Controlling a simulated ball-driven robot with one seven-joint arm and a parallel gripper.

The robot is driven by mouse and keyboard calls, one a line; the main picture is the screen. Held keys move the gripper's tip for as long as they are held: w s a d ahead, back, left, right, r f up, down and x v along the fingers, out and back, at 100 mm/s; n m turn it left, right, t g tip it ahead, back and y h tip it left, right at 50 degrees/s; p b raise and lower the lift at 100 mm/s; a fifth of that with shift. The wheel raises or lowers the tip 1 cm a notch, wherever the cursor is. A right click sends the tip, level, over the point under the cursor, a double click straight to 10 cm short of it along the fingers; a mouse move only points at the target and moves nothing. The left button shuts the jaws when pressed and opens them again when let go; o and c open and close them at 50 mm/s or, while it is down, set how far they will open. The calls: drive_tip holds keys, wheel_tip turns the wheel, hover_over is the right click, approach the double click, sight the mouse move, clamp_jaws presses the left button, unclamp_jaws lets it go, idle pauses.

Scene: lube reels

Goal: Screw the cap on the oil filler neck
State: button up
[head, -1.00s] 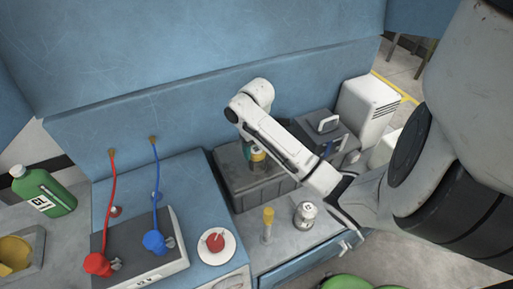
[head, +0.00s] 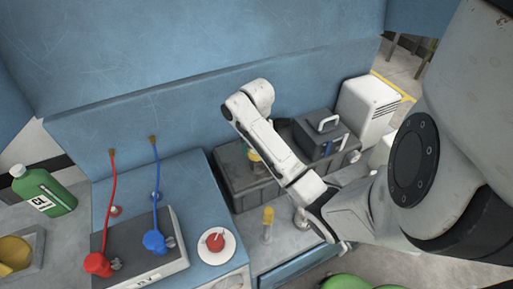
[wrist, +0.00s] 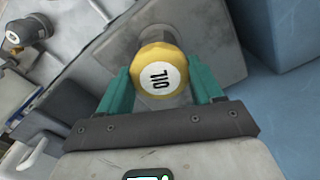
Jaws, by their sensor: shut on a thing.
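The yellow cap (wrist: 160,78) has a white disc marked OIL and sits between the two green fingers of my gripper (wrist: 164,88) in the wrist view. My gripper is shut on the cap. The cap is over the round grey filler neck (wrist: 165,38) on the dark grey box; whether its thread is engaged cannot be told. In the head view the gripper (head: 255,160) is over the dark box (head: 228,179), and my arm partly hides the cap and neck.
A yellow-topped dipstick-like part (head: 268,215) stands in front of the box. A dark case with a handle (head: 318,142) and a white vented unit (head: 368,105) are to the right. Red (head: 97,263) and blue (head: 154,241) reel nozzles, a red button (head: 215,241) and a green jug (head: 48,190) are left.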

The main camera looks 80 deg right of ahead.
drive_tip(key=shift+m, duration=0.7)
drive_tip(key=o, duration=1.1)
drive_tip(key=shift+o, duration=0.5)
drive_tip(key=shift+w+d+r, duration=0.15)
drive_tip(key=shift+r, duration=0.25)
drive_tip(key=shift+w+d+r, duration=0.1)
drive_tip(key=shift+d+r, duration=0.05)
drive_tip(key=shift+r, duration=0.4)
drive_tip(key=shift+s+a+r, duration=0.1)
drive_tip(key=shift+s+a, duration=0.05)
drive_tip(key=shift+s, duration=0.1)
drive_tip(key=shift+a+r, duration=0.15)
drive_tip(key=shift+r, duration=1.8)
drive_tip(key=shift+s, duration=0.1)
